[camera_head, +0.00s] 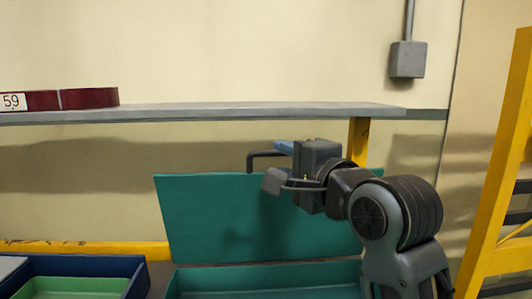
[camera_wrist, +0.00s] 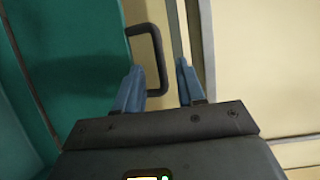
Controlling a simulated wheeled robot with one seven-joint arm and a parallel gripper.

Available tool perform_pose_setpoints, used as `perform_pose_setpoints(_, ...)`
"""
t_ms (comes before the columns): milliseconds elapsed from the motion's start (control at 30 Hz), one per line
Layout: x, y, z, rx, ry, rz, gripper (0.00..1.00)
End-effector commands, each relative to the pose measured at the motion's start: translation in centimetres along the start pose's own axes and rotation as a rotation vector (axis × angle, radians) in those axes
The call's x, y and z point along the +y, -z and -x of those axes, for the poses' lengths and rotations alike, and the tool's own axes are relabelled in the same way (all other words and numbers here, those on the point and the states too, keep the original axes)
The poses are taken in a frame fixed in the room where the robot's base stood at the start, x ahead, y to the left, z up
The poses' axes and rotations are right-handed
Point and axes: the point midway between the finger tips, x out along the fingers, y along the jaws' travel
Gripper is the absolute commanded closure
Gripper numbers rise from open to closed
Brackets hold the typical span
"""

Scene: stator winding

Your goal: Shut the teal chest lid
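The teal chest (camera_head: 265,280) stands below the shelf with its teal lid (camera_head: 205,220) raised steeply open. A black bracket-shaped handle (camera_head: 262,155) sits at the lid's upper edge. My gripper (camera_head: 282,149) is at the lid's top edge, close by the handle. In the wrist view, the lid (camera_wrist: 75,45) fills the left side and the handle (camera_wrist: 161,60) juts out from its edge. My gripper's two blue fingers (camera_wrist: 158,70) are spread apart, with the handle's outer bar appearing between them. I cannot tell whether they touch it. The chest's inside is mostly hidden.
A grey shelf (camera_head: 250,112) runs above the lid, with dark red bins (camera_head: 85,98) at its left end. A blue bin (camera_head: 75,264) with a green one (camera_head: 70,288) inside stands left of the chest. A yellow frame (camera_head: 500,170) rises at the right.

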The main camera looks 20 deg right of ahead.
Motion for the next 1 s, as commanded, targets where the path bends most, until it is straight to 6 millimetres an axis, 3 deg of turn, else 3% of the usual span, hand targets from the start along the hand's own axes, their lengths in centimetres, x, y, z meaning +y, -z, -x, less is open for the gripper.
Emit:
perform_pose_setpoints(500,-0.1,0.0,-6.7,0.001,-0.001,0.002,0.61)
perform_pose_setpoints(900,0.0,0.0,-7.5,0.001,0.0,0.002,0.61)
perform_pose_setpoints(1000,0.0,0.0,-7.5,0.001,0.0,0.002,0.71)
